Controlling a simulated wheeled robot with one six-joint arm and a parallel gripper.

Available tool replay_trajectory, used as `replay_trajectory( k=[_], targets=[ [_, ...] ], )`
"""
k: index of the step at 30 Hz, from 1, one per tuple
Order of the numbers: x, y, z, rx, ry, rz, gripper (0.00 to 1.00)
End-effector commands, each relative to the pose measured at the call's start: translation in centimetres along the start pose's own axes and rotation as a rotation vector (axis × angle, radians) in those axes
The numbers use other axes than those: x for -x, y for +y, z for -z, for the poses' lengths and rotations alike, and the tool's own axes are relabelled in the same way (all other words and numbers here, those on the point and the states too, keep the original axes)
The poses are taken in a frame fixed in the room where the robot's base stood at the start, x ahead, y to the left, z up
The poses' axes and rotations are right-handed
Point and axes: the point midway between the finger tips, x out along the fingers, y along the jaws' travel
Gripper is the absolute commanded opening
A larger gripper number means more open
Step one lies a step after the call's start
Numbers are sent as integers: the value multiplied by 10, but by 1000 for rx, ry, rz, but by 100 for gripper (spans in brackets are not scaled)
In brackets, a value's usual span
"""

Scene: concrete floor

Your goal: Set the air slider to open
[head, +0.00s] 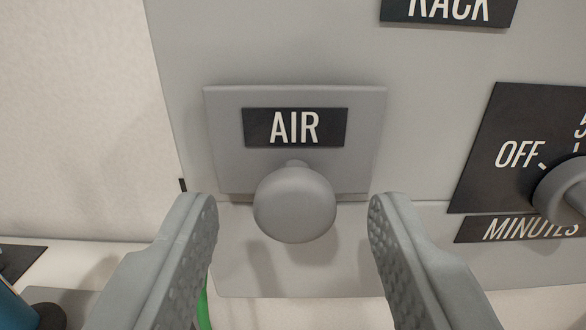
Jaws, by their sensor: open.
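The air slider is a grey plate (225,135) with a black AIR label (295,127) and a round grey knob (295,203) at its lower edge. It sits on the front of a grey panel. My gripper (292,215) is open, with one finger to the left of the knob and one to the right. There is a clear gap on both sides, and neither finger appears to touch the knob. No mark for open or shut is visible on the slider.
To the right is a black dial plate (500,150) reading OFF and MINUTES, with a grey dial knob (563,190). A RACK label (450,10) is at the top. A pale wall (70,110) is on the left. A green object (204,308) and a blue one (14,308) show low down.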

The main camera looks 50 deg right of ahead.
Motion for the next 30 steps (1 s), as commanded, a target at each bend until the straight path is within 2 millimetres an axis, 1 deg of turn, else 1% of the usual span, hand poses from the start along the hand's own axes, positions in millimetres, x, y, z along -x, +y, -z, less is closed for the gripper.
replay_trajectory(
  k=[4,12,13,17,18,20,25,26,30],
  targets=[
    [-7,0,0,0,0,-1,47],
    [-8,0,0,0,0,-1,47],
    [-8,0,0,0,0,-1,43],
    [-8,0,0,0,0,-1,18],
    [-8,0,0,0,0,-1,10],
    [-8,0,0,0,0,-1,0],
    [-8,0,-2,1,0,-1,0],
    [-8,0,-6,1,-1,-1,0],
    [-8,0,-31,3,-2,0,0]
  ],
)
